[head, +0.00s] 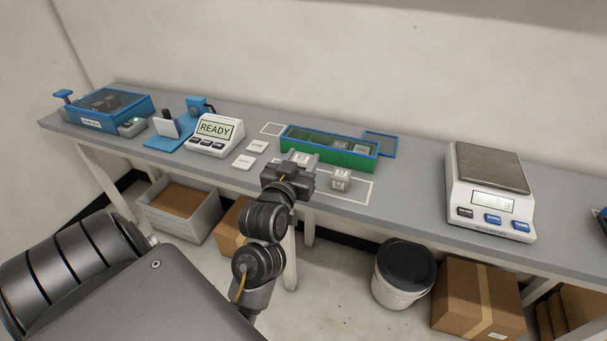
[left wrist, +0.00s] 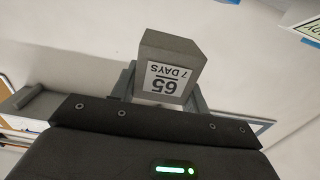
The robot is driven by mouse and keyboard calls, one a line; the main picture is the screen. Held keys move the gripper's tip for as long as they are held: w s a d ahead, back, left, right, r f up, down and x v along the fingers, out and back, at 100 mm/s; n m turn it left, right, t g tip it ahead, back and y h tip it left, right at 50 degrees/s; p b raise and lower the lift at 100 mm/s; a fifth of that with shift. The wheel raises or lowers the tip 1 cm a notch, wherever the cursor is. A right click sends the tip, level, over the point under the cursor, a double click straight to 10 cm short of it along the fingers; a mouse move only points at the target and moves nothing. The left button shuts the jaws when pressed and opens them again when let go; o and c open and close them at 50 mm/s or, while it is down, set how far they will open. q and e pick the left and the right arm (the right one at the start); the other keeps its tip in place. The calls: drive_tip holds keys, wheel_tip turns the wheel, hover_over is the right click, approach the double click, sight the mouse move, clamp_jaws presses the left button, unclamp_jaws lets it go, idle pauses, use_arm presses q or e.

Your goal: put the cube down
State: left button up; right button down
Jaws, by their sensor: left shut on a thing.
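My left gripper (head: 302,164) is over the front part of the bench and is shut on a grey cube (head: 302,157). In the left wrist view the cube (left wrist: 167,62) sits between the two fingers, and its white label reads "65, 7 DAYS" upside down. I cannot tell whether its underside touches anything. A second grey labelled cube (head: 340,180) stands on the bench just right of the gripper, inside a white outlined rectangle (head: 371,190). The gripper hides part of that outline. My right gripper is not in view.
Behind the gripper stands a green, blue-rimmed tray (head: 335,156) holding cubes. White label plates (head: 244,162) and a READY display (head: 215,132) are to the left. A scale (head: 490,190) stands right. Bare bench (head: 415,185) lies between the outline and the scale.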

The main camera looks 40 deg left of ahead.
use_arm(q)
drive_tip(key=w+a+f, duration=0.2)
drive_tip(key=w, duration=0.1)
drive_tip(key=w+a+f, duration=0.3)
drive_tip(key=w+a+f+p, duration=0.1)
drive_tip(key=w+a+f, duration=0.1)
drive_tip(key=w+f, duration=0.1)
drive_tip(key=shift+w+a, duration=0.25)
drive_tip(key=shift+w, duration=0.1)
drive_tip(key=shift+w+a+f, duration=0.2)
drive_tip(key=shift+w+f, duration=0.05)
drive_tip(key=shift+f, duration=0.1)
drive_tip(key=f, duration=0.2)
drive_tip(key=p, duration=0.1)
drive_tip(key=shift+w+a+f, duration=0.25)
drive_tip(key=shift+w+f, duration=0.15)
drive_tip(key=shift+f+p, duration=0.3)
drive_tip(key=shift+p, duration=0.1)
drive_tip(key=shift+s+f, duration=0.1)
drive_tip(key=shift+f, duration=0.05)
drive_tip(key=shift+f, duration=0.1)
drive_tip(key=shift+f, duration=0.15)
drive_tip(key=o, duration=1.3)
drive_tip(key=shift+c, duration=0.2)
